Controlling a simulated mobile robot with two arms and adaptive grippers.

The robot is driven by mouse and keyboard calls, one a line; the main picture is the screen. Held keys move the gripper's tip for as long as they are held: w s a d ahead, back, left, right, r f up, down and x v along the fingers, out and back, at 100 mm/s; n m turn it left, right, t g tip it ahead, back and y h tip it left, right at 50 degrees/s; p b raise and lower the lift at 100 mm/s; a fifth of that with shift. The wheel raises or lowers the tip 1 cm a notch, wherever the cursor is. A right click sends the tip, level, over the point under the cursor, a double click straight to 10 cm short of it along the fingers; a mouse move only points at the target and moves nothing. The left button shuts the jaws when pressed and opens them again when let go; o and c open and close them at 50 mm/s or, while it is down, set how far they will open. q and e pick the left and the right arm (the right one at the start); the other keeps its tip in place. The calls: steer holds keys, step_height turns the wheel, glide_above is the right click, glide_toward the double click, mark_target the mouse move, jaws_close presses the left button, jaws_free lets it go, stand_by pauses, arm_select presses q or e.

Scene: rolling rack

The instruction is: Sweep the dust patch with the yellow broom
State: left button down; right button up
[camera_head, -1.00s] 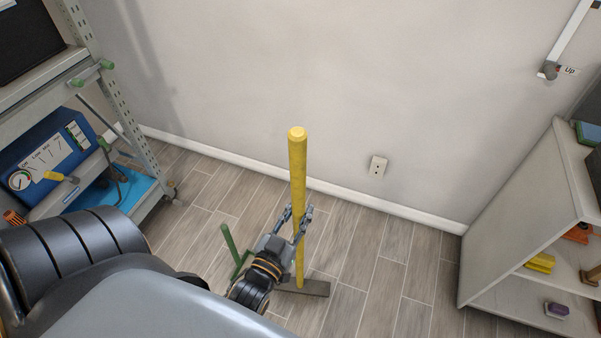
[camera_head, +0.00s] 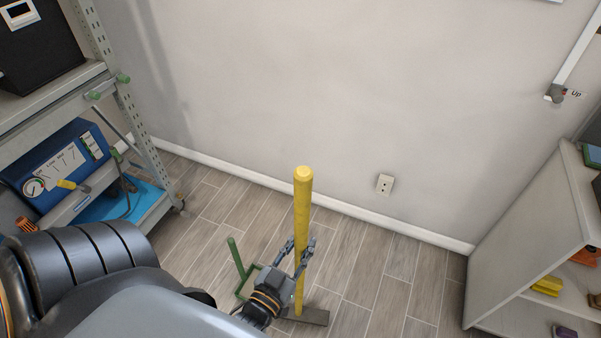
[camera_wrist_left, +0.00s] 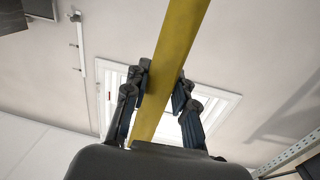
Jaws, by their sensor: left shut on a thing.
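The yellow broom (camera_head: 302,205) stands nearly upright on the wood-plank floor, with its dark flat head (camera_head: 312,316) at the bottom. My left gripper (camera_head: 295,256) is shut around the lower part of its handle. In the left wrist view the yellow handle (camera_wrist_left: 172,50) runs between the two fingers (camera_wrist_left: 160,92). No dust patch can be made out on the floor in these views. My right gripper is not in view.
A green stand (camera_head: 240,268) is on the floor just left of the broom. A metal rack (camera_head: 140,120) with a blue device is at left, a grey shelf (camera_head: 525,235) at right.

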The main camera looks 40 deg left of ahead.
arm_select(q)
steer(key=w+a+b, duration=0.1)
steer(key=w+a, duration=0.3)
steer(key=w, duration=0.4)
steer(key=w+a+b, duration=0.1)
steer(key=w+a, duration=0.3)
steer(key=w, duration=0.5)
steer(key=w+a+n+b, duration=0.1)
steer(key=w+a+b, duration=0.1)
steer(key=w+a, duration=0.3)
steer(key=w, duration=0.3)
steer(key=shift+w+y, duration=0.35)
steer(key=shift+y, duration=0.05)
steer(key=shift+a, duration=0.1)
